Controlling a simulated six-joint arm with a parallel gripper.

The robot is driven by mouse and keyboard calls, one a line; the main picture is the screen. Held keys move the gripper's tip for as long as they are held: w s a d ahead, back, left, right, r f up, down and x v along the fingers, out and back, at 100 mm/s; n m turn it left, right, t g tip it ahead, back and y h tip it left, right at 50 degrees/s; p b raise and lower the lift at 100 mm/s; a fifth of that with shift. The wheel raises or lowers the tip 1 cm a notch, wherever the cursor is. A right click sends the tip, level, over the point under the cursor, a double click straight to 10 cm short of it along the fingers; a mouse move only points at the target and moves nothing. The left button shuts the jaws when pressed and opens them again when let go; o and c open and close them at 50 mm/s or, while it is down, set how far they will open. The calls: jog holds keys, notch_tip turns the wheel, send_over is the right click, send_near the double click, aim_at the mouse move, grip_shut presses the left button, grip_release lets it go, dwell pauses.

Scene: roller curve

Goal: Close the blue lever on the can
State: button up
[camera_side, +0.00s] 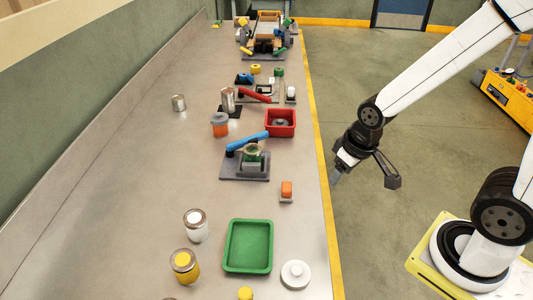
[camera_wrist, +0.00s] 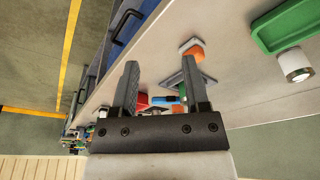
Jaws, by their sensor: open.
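The blue lever (camera_side: 248,142) lies raised, slanting across the top of a grey fixture, in the middle of the bench in the side view. Under and beside it is a can-like part with a greenish rim (camera_side: 254,153), on a dark grey base plate (camera_side: 246,175). My gripper (camera_side: 366,178) is open and empty, right of the bench's yellow edge and apart from the lever. In the wrist view my gripper's fingers (camera_wrist: 160,64) are spread. A bit of the blue lever (camera_wrist: 165,100) shows between them; the can is mostly hidden there.
A green tray (camera_side: 248,246) and several jars are in front. The left side of the bench is mostly clear.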

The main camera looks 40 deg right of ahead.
jog(key=shift+o, duration=0.4)
jog(key=n+g, duration=0.3)
jog(key=n, duration=1.3)
send_over(262, 132)
jog(key=shift+f, duration=0.15)
jog(key=shift+f, duration=3.9)
grip_shut()
